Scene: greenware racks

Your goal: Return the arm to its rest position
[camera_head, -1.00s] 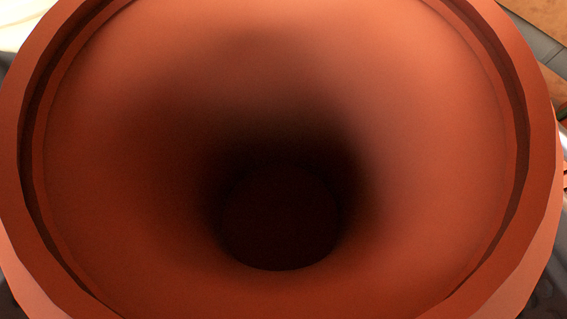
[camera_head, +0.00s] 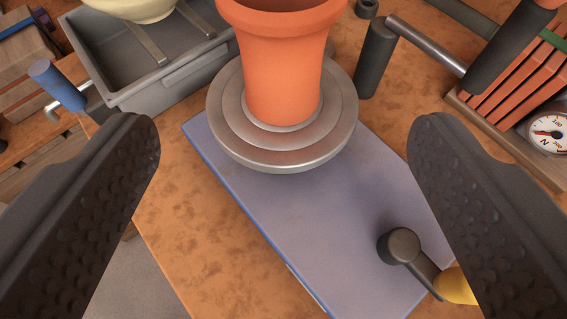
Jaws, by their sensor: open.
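My gripper (camera_head: 284,145) is open, its two dark textured fingers wide apart at the left and right of the view, with nothing between them. Beyond them an orange pot (camera_head: 283,70) with a flared rim stands upright on a round grey metal wheel (camera_head: 230,135). The pot's top is cut off by the upper edge of the picture. The gripper looks apart from the pot.
The wheel sits on a blue-grey base (camera_head: 300,210) with a dark lever (camera_head: 405,250). A grey basin (camera_head: 170,85) with a cream bowl (camera_head: 130,8) is upper left. A dark post with a metal bar (camera_head: 376,55) stands right. A rack with orange slabs and a dial (camera_head: 548,133) is far right.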

